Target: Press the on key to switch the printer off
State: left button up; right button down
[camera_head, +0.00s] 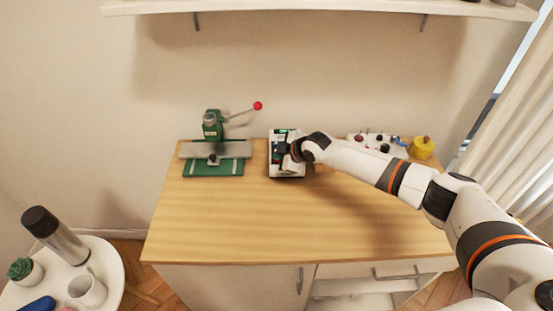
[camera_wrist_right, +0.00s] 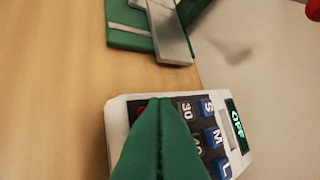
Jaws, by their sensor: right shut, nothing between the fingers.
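The printer (camera_head: 288,174) is a small white device with a dark key panel, standing at the back middle of the wooden table. In the right wrist view the printer (camera_wrist_right: 117,112) shows blue keys marked S, M and L, a key marked 30, and a small display (camera_wrist_right: 236,121) with green letters that look like OFF. A red key (camera_wrist_right: 140,108) shows in part at the fingertips' left. My right gripper (camera_head: 283,151) is shut and empty, over the printer's keys. Its green fingertips (camera_wrist_right: 160,104) hide part of the panel, and I cannot tell whether they touch a key.
A green press (camera_head: 212,128) with a red-knobbed lever stands left of the printer on the table (camera_head: 300,215). A white tray (camera_head: 355,138) with small items and a yellow object (camera_head: 422,148) stand to the right, beyond my arm. The table's front is clear.

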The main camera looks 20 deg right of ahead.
dwell(0.3)
jog(key=shift+r+p, duration=0.75)
notch_tip(320, 180, up, 5)
jog(key=p, duration=0.4)
jog(key=shift+r, duration=0.1)
dwell(0.5)
